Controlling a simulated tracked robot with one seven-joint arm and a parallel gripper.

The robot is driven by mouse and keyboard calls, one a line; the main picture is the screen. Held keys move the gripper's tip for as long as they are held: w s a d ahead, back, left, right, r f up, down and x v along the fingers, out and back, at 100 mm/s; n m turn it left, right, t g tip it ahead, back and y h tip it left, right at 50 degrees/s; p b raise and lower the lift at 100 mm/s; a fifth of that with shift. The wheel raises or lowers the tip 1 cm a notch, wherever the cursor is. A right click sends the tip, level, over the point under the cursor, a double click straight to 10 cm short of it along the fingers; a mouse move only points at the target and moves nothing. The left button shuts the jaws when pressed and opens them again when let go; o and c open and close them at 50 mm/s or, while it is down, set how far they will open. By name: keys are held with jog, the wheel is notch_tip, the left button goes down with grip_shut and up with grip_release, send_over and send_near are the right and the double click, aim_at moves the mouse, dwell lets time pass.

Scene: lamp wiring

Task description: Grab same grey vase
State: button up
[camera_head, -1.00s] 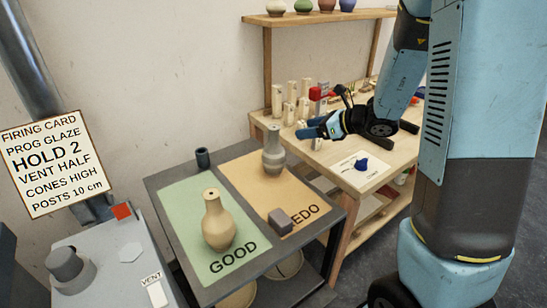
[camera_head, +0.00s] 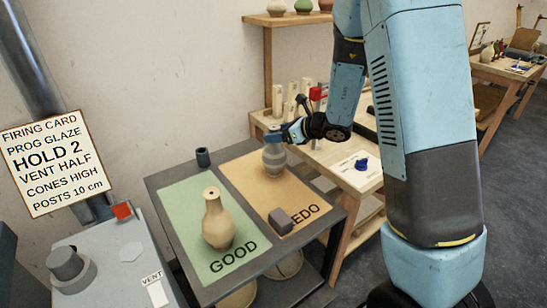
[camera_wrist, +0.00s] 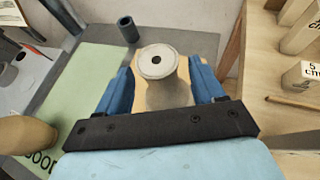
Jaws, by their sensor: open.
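The grey vase (camera_head: 274,157) stands upright on the orange mat (camera_head: 255,190) marked "EDO", near its far end. In the wrist view its round rim with a dark hole (camera_wrist: 157,61) shows between the two blue fingers. My gripper (camera_head: 274,136) is at the vase's neck in the head view, and part of the neck is hidden behind it. In the wrist view my gripper (camera_wrist: 163,85) is open, one finger on each side of the vase, with gaps showing.
A tan vase (camera_head: 217,220) stands on the green mat (camera_head: 185,205) marked "GOOD". A dark cup (camera_head: 203,157) stands at the table's back edge.

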jog(key=shift+x, duration=0.9)
grip_shut()
